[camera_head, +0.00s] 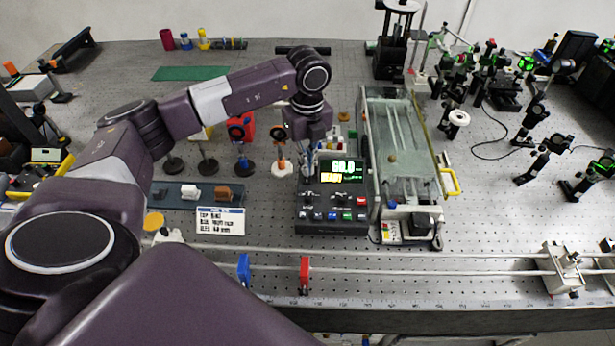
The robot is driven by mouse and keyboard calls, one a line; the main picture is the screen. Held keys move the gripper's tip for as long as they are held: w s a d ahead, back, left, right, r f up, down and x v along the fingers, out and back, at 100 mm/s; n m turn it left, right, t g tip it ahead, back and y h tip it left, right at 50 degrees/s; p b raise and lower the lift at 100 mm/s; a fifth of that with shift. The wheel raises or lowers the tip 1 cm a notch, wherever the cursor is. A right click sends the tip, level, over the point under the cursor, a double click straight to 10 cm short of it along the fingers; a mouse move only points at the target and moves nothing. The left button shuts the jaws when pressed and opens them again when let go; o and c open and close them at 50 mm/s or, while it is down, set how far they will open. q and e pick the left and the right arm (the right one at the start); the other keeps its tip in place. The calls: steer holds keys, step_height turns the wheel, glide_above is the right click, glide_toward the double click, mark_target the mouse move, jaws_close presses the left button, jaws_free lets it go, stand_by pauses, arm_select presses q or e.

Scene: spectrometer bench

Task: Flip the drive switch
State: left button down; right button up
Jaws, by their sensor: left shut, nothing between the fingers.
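A black control box (333,228) stands on the bench at the middle, with a lit green and yellow display (341,171). Its front panel carries a row of small switches (318,215), a row of knobs or buttons above it, and a red button (361,201). The labels are too small to read, so I cannot tell which switch is the drive switch. My left gripper (306,176) points down at the box's left side, beside the display. It is shut and empty. Whether it touches the box I cannot tell. My right gripper is not in view.
A glass-sided tank (392,160) with a yellow handle stands right of the box. A white label card (220,221) lies to the left. A rail with blue (243,270) and red (304,275) sliders runs in front. Post-mounted optics stand behind left.

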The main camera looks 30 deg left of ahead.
arm_select(q)
steer(key=shift+s+f, duration=0.1)
steer(key=shift+f, duration=0.3)
steer(key=shift+r+p, duration=0.45)
steer(key=shift+r, duration=0.4)
steer(key=shift+r+p, duration=1.7)
steer(key=shift+r, duration=1.05)
steer(key=shift+f, duration=0.15)
